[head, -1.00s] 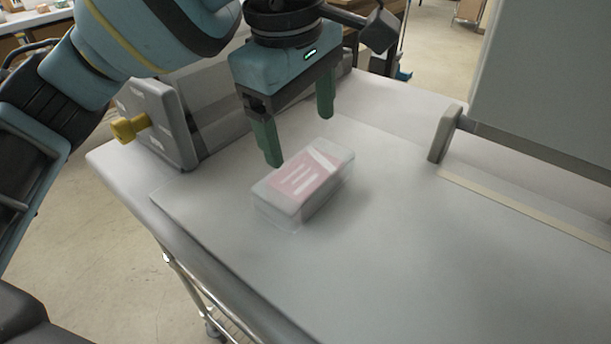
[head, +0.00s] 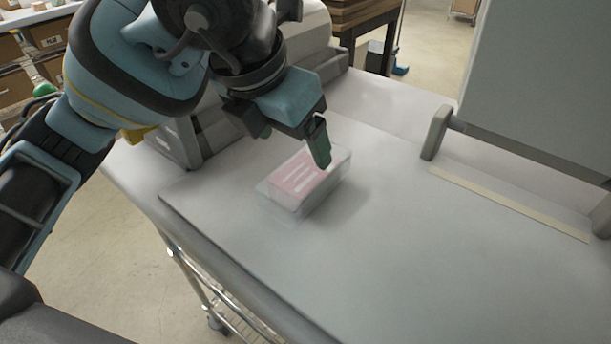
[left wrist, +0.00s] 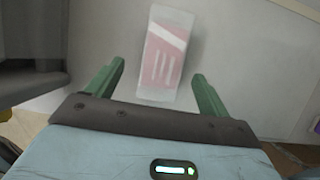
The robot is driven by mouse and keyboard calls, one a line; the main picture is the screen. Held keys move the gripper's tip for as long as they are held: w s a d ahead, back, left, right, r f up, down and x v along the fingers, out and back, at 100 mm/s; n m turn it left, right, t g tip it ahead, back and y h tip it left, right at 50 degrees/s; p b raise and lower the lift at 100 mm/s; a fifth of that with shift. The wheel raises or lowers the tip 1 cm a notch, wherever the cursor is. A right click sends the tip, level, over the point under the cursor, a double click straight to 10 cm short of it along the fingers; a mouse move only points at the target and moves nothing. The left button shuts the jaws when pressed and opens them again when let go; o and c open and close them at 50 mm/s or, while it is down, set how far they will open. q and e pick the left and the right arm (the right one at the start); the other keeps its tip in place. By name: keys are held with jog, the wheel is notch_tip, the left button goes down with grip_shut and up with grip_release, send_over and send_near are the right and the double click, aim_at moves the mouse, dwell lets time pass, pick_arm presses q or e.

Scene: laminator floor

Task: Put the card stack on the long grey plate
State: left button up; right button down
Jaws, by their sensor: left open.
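The card stack (head: 298,188), a pink and white block with white stripes and a clear wrap or holder around it, lies on a long flat grey plate (head: 420,270) on the table. It also shows in the left wrist view (left wrist: 164,55), between and just beyond the fingertips. My left gripper (head: 293,150) is open and empty, tilted above the stack's far end. One green finger overlaps the stack in the head view; the other is mostly hidden behind the gripper body. I cannot tell whether a finger touches the stack. My right gripper is not in view.
A grey machine part (head: 185,135) stands at the table's left edge, close to my left arm. A large grey panel (head: 540,90) with an end bracket (head: 437,132) stands at the right. A beige strip (head: 510,204) lies below it. The plate's front and middle are clear.

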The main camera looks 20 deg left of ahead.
aim_at(305, 171)
pick_arm(q)
jog(key=shift+x, duration=1.35)
jog(key=shift+s+d+x, duration=0.15)
jog(key=shift+x, duration=1.1)
jog(key=shift+s+d+x, duration=0.1)
jog(key=shift+s+x, duration=0.05)
jog(key=shift+x, duration=1.15)
jog(key=shift+f, duration=0.3)
jog(key=c, duration=1.3)
jog(key=shift+o, duration=0.2)
